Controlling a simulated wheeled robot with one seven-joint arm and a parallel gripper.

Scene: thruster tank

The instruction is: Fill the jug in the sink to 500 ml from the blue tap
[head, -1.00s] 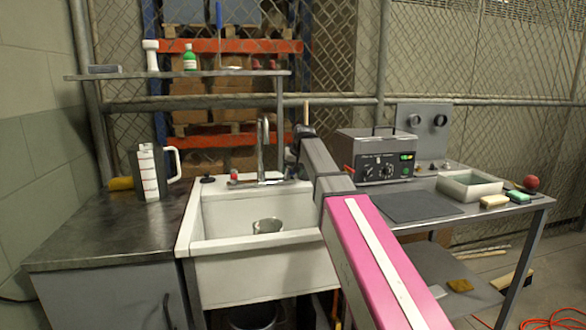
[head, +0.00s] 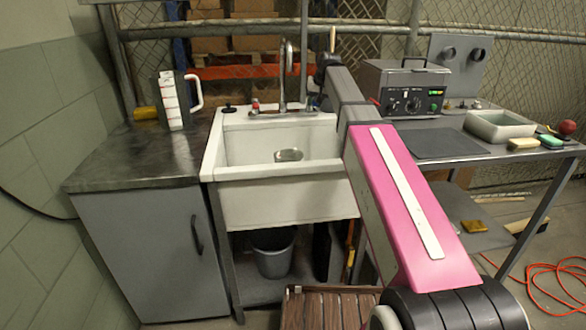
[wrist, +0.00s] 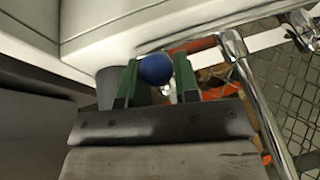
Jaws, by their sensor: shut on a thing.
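The white sink (head: 285,200) stands in the middle of the head view, with a chrome spout (head: 283,75) at its back. A red tap knob (head: 255,104) is left of the spout. In the wrist view, my gripper (wrist: 160,70) has green fingers shut on the round blue tap knob (wrist: 155,69). The chrome spout also shows there (wrist: 255,95). My arm hides the gripper in the head view.
A grey instrument box (head: 405,90) and a pale tray (head: 500,125) are on the right table. A bucket (head: 273,255) stands under the sink.

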